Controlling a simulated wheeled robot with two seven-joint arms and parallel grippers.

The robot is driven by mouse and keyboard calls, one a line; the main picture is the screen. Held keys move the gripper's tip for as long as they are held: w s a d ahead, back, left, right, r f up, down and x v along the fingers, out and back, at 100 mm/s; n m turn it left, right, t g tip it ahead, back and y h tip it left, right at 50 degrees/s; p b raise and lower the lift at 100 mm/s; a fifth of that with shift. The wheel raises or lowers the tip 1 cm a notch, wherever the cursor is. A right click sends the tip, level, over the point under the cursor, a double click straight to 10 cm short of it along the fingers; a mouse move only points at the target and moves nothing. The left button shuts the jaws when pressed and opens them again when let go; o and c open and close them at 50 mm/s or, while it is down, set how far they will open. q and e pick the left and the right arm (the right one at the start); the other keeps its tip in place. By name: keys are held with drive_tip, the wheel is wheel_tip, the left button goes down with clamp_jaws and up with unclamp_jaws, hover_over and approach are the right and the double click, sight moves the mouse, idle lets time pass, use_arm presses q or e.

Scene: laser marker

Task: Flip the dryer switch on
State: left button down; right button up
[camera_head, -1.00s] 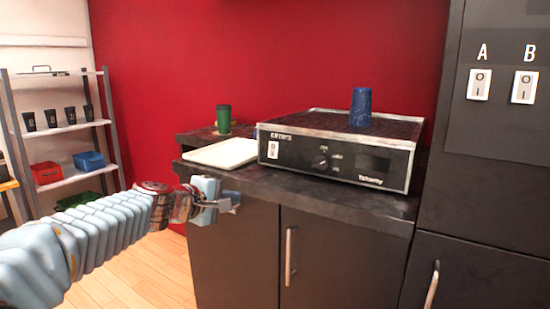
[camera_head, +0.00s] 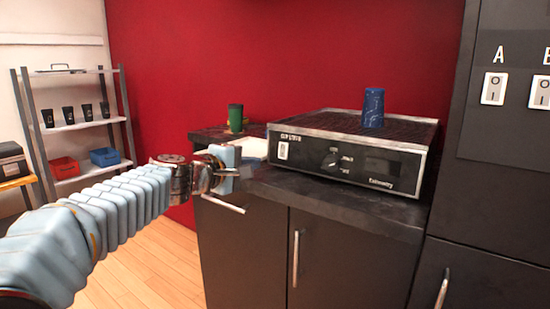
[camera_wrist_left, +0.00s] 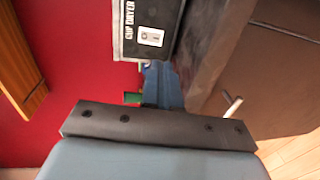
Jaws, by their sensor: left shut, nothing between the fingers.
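The cup dryer (camera_head: 345,160) is a black box with a pale metal frame on the dark counter. Its small white switch (camera_head: 283,151) is at the left end of the front face, below the label. In the left wrist view the switch (camera_wrist_left: 150,37) shows beside the dryer's label. I cannot tell its position. My left gripper (camera_head: 236,171) is shut and empty. It is in front of the counter's left end, left of and a little lower than the switch in the head view, and appears apart from it. My right gripper is not in view.
A blue cup (camera_head: 373,107) stands on the dryer's grille. A green cup (camera_head: 236,117) and a white board (camera_head: 254,148) are at the counter's left. Cabinet handles (camera_head: 295,258) project below. A tall dark cabinet with switches A (camera_head: 494,88) and B (camera_head: 540,92) stands right.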

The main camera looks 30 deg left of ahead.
sight(282, 158)
use_arm(q)
drive_tip(key=w, duration=0.3)
drive_tip(key=w+f+p, duration=0.1)
drive_tip(key=w, duration=0.2)
drive_tip(key=w+p, duration=0.1)
drive_tip(key=w, duration=0.3)
drive_tip(key=shift+d+f, duration=0.25)
drive_tip(key=shift+d, duration=0.1)
drive_tip(key=shift+f, duration=0.1)
